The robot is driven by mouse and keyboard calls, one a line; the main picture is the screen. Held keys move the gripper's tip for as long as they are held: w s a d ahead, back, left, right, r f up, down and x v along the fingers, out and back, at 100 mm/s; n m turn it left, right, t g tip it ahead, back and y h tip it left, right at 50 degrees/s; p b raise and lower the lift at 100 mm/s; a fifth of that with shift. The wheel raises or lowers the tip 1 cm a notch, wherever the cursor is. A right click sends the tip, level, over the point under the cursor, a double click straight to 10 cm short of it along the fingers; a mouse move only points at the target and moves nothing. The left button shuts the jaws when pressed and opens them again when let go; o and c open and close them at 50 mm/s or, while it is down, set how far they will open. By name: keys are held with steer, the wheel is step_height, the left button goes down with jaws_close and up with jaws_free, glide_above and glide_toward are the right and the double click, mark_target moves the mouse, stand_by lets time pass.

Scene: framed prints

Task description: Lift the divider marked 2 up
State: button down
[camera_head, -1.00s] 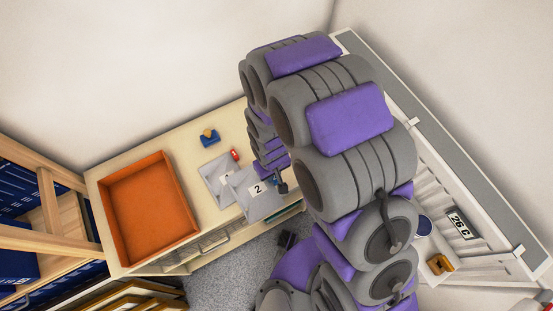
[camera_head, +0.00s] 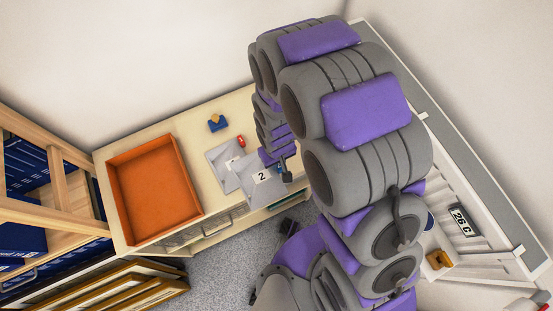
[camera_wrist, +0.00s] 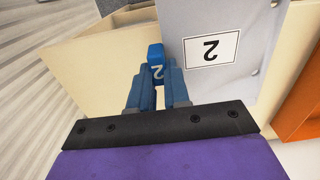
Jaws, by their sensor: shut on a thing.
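The divider marked 2 is a light grey panel with a white label. It stands tilted in the head view (camera_head: 256,190) beside the cream cabinet top, and it fills the upper right of the wrist view (camera_wrist: 190,25). In the head view my gripper (camera_head: 285,172) is at the panel's right edge, partly hidden by my arm. How the tab joins the panel is hard to see.
Another grey panel (camera_head: 217,153) lies behind it, near a small red item (camera_head: 240,141) and a blue-and-tan object (camera_head: 217,122). An orange tray (camera_head: 155,195) occupies the cabinet's left. Wooden shelving (camera_head: 35,190) and framed pieces (camera_head: 125,285) stand at left.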

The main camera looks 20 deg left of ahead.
steer(key=shift+r+p, duration=0.85)
steer(key=shift+r, duration=1.45)
